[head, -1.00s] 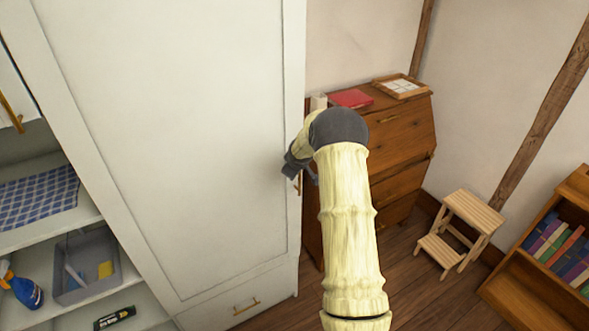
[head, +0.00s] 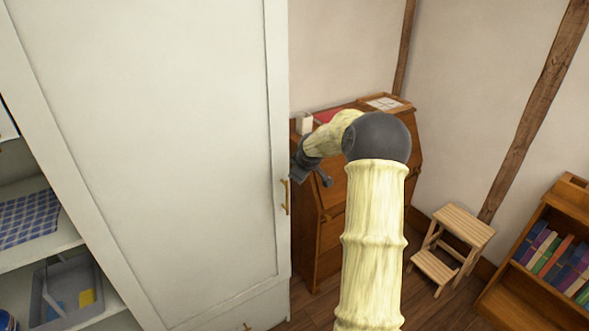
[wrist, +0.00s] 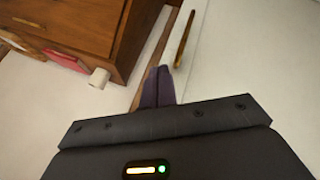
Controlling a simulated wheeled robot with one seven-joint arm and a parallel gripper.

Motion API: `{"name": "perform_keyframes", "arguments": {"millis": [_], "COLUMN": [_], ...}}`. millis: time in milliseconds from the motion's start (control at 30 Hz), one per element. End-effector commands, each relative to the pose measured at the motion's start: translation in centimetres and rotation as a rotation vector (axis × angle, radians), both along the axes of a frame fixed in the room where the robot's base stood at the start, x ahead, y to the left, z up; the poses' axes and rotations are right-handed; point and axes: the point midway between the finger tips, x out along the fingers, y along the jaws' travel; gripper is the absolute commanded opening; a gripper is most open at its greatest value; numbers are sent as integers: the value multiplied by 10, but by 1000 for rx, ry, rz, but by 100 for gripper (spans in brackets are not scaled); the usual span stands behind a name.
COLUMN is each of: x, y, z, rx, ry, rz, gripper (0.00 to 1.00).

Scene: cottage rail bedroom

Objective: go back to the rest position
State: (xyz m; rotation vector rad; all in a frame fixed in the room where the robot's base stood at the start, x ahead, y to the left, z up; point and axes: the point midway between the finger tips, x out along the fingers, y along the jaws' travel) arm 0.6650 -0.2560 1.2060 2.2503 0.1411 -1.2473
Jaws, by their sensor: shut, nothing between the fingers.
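My gripper (head: 325,180) is shut and empty, just right of the tall white wardrobe door (head: 150,130). In the wrist view its dark fingers (wrist: 158,82) are together. The door's brass handle (head: 285,196) shows left of and below the gripper in the head view. It also shows beyond the fingertips in the wrist view (wrist: 184,40). The fingers look apart from the handle. My arm hides part of the wooden bureau.
The wooden bureau (head: 330,215) stands behind my gripper, with a red book (head: 328,115) and a white object (head: 304,124) on top. A step stool (head: 450,240) and a bookcase (head: 545,285) stand right. Open shelves (head: 60,245) with a grey bin are left.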

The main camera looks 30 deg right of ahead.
Motion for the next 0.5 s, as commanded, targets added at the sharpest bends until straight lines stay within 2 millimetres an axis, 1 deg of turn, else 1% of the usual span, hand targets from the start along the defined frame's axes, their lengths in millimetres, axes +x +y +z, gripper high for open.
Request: {"name": "perform_keyframes", "arguments": {"millis": [200,267,367,467,500], "x": [0,-3,-12,-33,-44], "y": [1,6,28,66,84], "z": [0,-1,-1,-1,-1], "rx": [0,6,22,55,72], "ry": [1,6,26,62,80], "rz": [0,-1,-4,-21,-33], "gripper": [0,0,0,0,0]}}
